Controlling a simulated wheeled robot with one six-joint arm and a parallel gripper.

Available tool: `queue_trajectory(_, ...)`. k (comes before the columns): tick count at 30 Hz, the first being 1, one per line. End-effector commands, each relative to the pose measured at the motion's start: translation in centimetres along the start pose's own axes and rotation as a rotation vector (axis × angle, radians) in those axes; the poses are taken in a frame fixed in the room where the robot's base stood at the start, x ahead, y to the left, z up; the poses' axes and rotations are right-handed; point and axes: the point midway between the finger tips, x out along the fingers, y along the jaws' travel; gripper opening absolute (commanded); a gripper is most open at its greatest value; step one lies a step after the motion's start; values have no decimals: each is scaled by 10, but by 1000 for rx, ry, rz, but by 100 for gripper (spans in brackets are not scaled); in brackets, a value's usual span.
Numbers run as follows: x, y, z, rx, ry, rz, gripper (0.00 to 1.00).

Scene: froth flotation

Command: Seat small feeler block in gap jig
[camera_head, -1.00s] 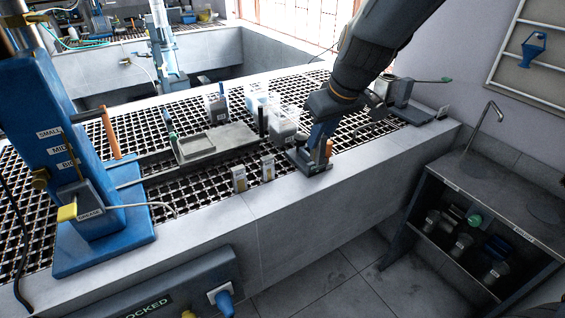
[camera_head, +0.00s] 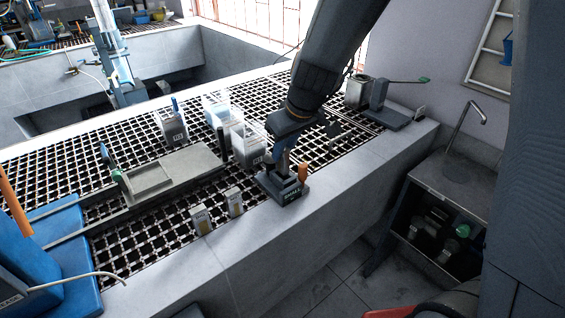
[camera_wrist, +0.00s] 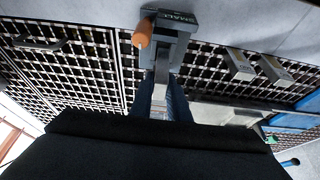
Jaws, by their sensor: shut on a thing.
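The gap jig (camera_head: 287,190) is a small dark grey fixture with an orange peg, near the front edge of the grated bench. In the wrist view the jig (camera_wrist: 188,19) carries the label SMALL. My gripper (camera_head: 284,160) points down over the jig. In the wrist view my blue fingers (camera_wrist: 161,100) are shut on a narrow grey metal piece (camera_wrist: 159,98), which I take for the small feeler block. Its far end meets or overlaps the jig in this view. I cannot tell whether it sits in the gap.
Two small labelled blocks (camera_head: 235,203) stand left of the jig. Clear bins (camera_head: 248,145) stand close behind it. A flat grey tray (camera_head: 150,177) lies farther left. A metal can (camera_head: 357,93) and a lever stand (camera_head: 384,113) are behind right.

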Motion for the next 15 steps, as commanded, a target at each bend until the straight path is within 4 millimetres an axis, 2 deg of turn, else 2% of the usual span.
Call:
queue_trajectory(9,35,0,14,1,-1,-1,0)
queue_trajectory(15,38,0,15,-1,1,1,0)
